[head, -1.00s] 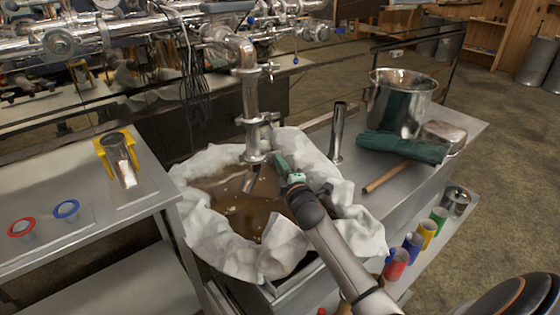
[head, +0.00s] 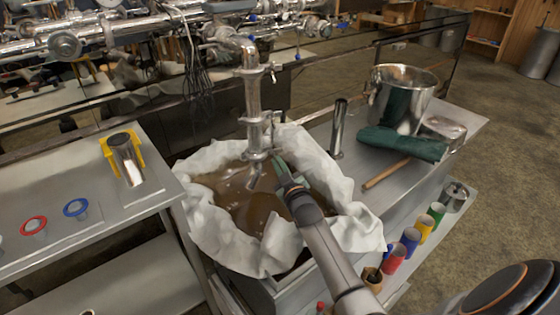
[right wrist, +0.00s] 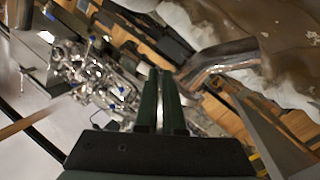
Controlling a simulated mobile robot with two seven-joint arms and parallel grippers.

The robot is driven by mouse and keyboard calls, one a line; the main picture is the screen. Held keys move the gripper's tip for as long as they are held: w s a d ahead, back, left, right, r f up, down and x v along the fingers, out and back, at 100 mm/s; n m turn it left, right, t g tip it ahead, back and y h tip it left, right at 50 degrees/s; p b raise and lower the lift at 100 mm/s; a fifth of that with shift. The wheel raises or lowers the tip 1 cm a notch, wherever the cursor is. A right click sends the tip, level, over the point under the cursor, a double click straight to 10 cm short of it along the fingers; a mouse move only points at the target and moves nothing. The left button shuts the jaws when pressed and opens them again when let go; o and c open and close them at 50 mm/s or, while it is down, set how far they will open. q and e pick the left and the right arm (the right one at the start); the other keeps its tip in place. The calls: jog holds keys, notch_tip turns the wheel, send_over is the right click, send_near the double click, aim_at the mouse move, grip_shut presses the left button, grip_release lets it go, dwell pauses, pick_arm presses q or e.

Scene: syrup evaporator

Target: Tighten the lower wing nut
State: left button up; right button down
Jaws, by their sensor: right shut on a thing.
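A steel pipe (head: 253,100) hangs down over a cloth-lined pan, with clamps along it and a bent spout (head: 254,176) at its bottom end. The lowest clamp (head: 256,154) is just above the spout. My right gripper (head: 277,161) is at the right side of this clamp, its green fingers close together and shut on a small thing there. The lower wing nut is hidden by the fingers. In the right wrist view the fingers (right wrist: 160,85) are nearly parallel with a narrow gap, and the spout (right wrist: 222,60) is to their right. My left gripper is out of view.
The pan's white cloth (head: 345,205) surrounds brown liquid close under my right gripper. A steel tube (head: 338,130), a pot (head: 402,92) and a green cloth (head: 400,143) are on the right counter. A table (head: 75,175) stands at the left.

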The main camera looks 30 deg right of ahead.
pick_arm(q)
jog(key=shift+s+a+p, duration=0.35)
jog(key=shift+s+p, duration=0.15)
pick_arm(e)
jog(key=shift+w+a+r+m, duration=0.1)
jog(key=shift+a+m, duration=0.1)
jog(key=shift+m, duration=0.6)
jog(key=shift+w+a+r+m, duration=0.1)
jog(key=shift+a+m, duration=0.05)
jog(key=shift+m, duration=0.65)
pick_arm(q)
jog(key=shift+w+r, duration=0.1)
pick_arm(e)
jog(key=c, duration=1)
grip_release()
jog(key=shift+s+d+r, duration=0.1)
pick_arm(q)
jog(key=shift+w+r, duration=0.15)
pick_arm(e)
jog(key=shift+o, duration=0.2)
